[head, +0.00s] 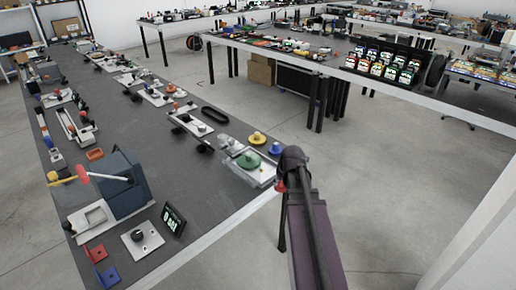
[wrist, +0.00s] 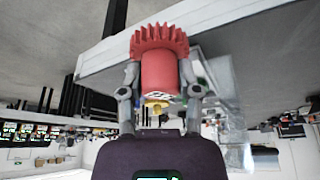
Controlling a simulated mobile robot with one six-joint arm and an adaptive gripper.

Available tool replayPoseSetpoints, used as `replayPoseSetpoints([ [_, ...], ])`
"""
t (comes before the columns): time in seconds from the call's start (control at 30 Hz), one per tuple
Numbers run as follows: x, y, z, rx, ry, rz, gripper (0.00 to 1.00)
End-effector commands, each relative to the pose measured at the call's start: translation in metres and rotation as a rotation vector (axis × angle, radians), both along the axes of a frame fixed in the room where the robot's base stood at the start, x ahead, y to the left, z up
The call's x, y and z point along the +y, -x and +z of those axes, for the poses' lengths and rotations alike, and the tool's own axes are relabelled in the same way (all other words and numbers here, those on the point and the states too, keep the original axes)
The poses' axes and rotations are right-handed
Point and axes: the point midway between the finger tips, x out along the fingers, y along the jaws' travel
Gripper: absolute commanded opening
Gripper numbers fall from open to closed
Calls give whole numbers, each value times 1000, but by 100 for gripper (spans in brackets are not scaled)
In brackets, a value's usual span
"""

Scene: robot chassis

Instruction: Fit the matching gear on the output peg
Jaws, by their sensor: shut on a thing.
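My gripper (wrist: 160,82) is shut on a red gear (wrist: 160,42), with its two fingers on either side of the gear's red hub. The toothed rim faces away from the palm. In the head view a bit of red (head: 281,187) shows beside the dark end of my arm, at the table's right edge. A green gear (head: 249,160) sits on a pale baseplate (head: 262,179) just left of my arm. I cannot make out the output peg.
The long dark table (head: 180,165) carries several other devices along its length. A blue-grey box (head: 124,185) and a small display (head: 173,219) stand at the near left. Bare tabletop lies between them and the baseplate. Open floor lies to the right.

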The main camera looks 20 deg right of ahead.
Motion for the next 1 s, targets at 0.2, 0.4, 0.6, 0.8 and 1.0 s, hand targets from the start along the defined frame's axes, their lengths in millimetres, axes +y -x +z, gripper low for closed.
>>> replayPoseSetpoints([
  [0.2,1,0,0,0,0,1,0],
  [0.4,1,0,0,0,-1,1,0],
  [0.6,1,-1,0,0,0,2,0],
  [0.8,-1,-17,3,0,0,10,0],
  [1.0,-3,-61,11,-1,0,31,0],
])
